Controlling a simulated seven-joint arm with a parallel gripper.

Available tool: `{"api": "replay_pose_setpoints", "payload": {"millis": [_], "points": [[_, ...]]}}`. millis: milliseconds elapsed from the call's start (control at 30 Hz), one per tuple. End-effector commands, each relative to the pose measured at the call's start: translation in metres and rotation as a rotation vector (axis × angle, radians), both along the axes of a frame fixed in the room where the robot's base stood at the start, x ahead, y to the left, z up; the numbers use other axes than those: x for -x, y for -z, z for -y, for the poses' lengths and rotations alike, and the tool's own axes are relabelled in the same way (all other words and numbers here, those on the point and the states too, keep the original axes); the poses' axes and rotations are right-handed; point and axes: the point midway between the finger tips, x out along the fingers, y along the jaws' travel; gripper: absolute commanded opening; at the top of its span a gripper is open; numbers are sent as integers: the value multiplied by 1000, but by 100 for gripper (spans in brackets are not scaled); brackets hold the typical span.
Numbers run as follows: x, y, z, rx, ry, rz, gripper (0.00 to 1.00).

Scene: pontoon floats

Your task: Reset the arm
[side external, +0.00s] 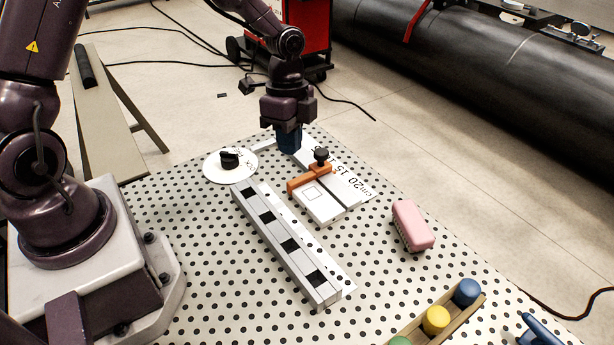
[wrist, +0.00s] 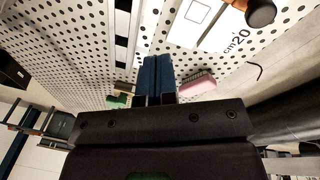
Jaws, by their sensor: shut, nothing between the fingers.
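My gripper (side external: 289,138) is at the far end of the perforated table (side external: 190,290), pointing down over a white sheet with black printed figures (side external: 352,183). Its blue fingers are together with nothing between them. In the wrist view the closed blue fingers (wrist: 156,77) show at the middle, in front of the dotted table top. I cannot tell exactly how high the fingertips are above the sheet.
A white plate with an orange clamp and black knob (side external: 310,178) is close to my gripper. Nearby are a long grey bar with black squares (side external: 284,238), a white disc with a black knob (side external: 230,165), a pink brush (side external: 412,225) and a wooden rack of coloured pieces (side external: 410,335).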

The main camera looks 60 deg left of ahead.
Motion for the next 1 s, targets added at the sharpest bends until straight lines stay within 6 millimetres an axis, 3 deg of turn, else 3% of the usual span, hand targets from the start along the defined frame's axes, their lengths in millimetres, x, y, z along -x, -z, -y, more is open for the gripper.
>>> {"api": "replay_pose_setpoints", "payload": {"millis": [333, 600, 800, 1000], "points": [[62, -78, -18, -196, -633, 20, 0], [120, -144, -15, -162, -1054, 185, 0], [155, -176, -7, -28, -1164, 311, 0], [168, -198, -1, 73, -1136, 412, 0]]}}
